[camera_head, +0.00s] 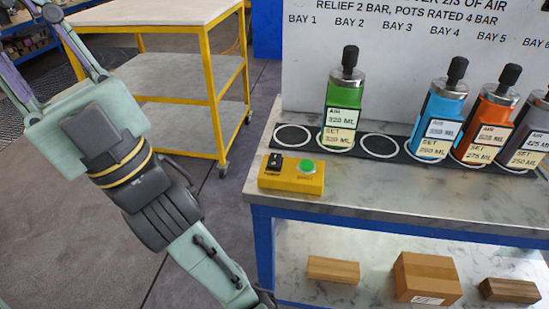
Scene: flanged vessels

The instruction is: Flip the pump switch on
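A yellow control box (291,184) sits on the left front of the bench top. It carries a small black switch (274,161) at its left and a round green button (307,166) at its right. The switch looks like the pump switch, but its label and position are too small to read. My gripper (28,32) is at the upper left, far from the box, with its fingers pointing up and left. The fingers are spread apart with nothing seen between them; the left one is partly cut off by the frame edge.
A black strip with ringed bays (380,146) holds a green vessel (342,100), a blue vessel (440,110), an orange vessel (490,115) and a grey one (530,125). A white sign (310,60) stands behind. A yellow-framed cart (206,75) stands left; floor between is clear.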

